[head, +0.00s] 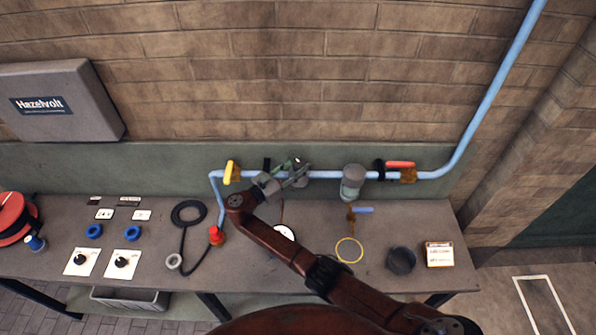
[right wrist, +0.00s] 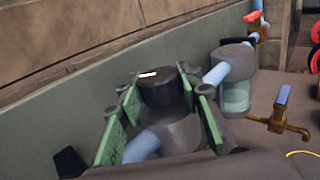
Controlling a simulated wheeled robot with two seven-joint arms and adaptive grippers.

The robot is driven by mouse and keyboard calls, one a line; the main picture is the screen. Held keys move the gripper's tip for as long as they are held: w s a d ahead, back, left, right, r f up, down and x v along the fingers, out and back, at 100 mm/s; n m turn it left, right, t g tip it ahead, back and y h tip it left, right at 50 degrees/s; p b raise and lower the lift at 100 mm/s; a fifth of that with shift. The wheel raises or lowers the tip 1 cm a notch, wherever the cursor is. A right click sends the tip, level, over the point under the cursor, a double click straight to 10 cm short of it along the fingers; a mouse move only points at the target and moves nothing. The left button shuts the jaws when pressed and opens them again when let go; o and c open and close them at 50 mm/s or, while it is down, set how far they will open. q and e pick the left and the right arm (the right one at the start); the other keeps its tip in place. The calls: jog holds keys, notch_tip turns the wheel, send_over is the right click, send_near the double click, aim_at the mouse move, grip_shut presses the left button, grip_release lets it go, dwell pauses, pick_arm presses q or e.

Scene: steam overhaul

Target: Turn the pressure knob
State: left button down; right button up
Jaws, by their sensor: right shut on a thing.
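The pressure knob (right wrist: 163,88) is a dark round knob with a white mark on its top, in the right wrist view. It sits on the blue pipe between the green-padded fingers of my right gripper (right wrist: 165,108). The gripper is shut on the knob, with a pad on either side. In the head view, my right gripper (head: 292,173) reaches the pipe at the back of the bench and mostly covers the knob (head: 298,162). My left gripper is not in view.
The blue pipe (head: 325,174) runs along the wall with a yellow-handled valve (head: 231,172), a grey cylinder (head: 353,181) and a red-handled valve (head: 401,165). A black cup (head: 401,261) and yellow ring (head: 349,250) lie on the bench.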

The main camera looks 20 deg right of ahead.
jog(key=shift+w+m+g+h+b, duration=0.1)
jog(key=shift+m+g+h+b, duration=0.4)
jog(key=shift+m+g+b, duration=0.4)
jog(key=shift+r, duration=0.1)
jog(key=o, duration=1.2)
jog(key=shift+c, duration=0.2)
jog(key=v, duration=1.2)
